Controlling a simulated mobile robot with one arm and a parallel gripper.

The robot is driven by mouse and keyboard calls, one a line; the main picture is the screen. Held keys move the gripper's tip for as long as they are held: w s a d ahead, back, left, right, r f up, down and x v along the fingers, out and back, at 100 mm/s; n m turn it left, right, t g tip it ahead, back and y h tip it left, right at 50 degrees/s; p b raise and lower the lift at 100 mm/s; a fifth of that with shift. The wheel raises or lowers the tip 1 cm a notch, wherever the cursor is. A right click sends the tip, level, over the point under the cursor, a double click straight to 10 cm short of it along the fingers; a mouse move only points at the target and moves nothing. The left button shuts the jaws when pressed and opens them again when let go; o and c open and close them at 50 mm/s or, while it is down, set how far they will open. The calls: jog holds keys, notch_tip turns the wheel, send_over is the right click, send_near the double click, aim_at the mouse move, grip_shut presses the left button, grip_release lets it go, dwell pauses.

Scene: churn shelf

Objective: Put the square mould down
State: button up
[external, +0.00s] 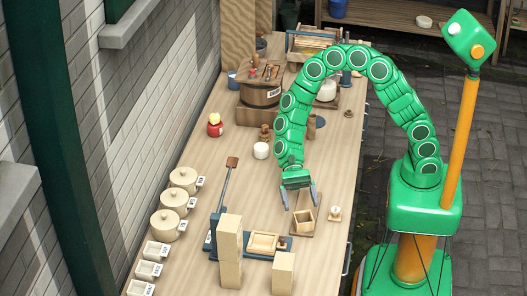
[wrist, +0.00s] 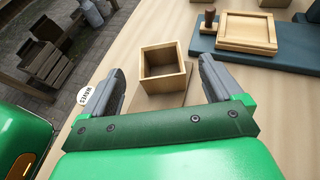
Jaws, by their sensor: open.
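The square mould (external: 304,224) is a small open-topped wooden box. It stands upright on a thin wooden board (external: 299,236) near the right edge of the bench, and it looks empty. In the wrist view the mould (wrist: 178,83) shows just beyond and between my fingertips. My gripper (external: 300,205) is open and points down over the mould. Both dark fingers show in the wrist view (wrist: 160,66), spread wider than the mould, with gaps on both sides. Nothing is held. How far the fingertips are above the board is hard to tell.
A blue-grey press base with a square wooden frame (external: 262,243) lies to the left. Wooden blocks (external: 283,272) stand in front. A small pale round item (external: 335,213) is just right of the mould. Lidded pots (external: 167,224) line the wall. The bench middle is mostly clear.

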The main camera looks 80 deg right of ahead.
jog(key=shift+v, duration=2.1)
jog(key=s+d+r+n+t+h, duration=0.1)
jog(key=s+d+r+n+h, duration=0.3)
jog(key=s+d, duration=0.4)
jog(key=s+d+r+n+t+h, duration=0.1)
jog(key=s+d+r+n+h, duration=0.3)
jog(key=s+d, duration=0.5)
jog(key=s+d+r+n+t+h, duration=0.1)
jog(key=s+d+r+n+h, duration=0.3)
jog(key=s+d, duration=0.5)
jog(key=shift+s+r+n, duration=0.55)
jog(key=shift+r+n, duration=0.15)
jog(key=shift+r, duration=0.2)
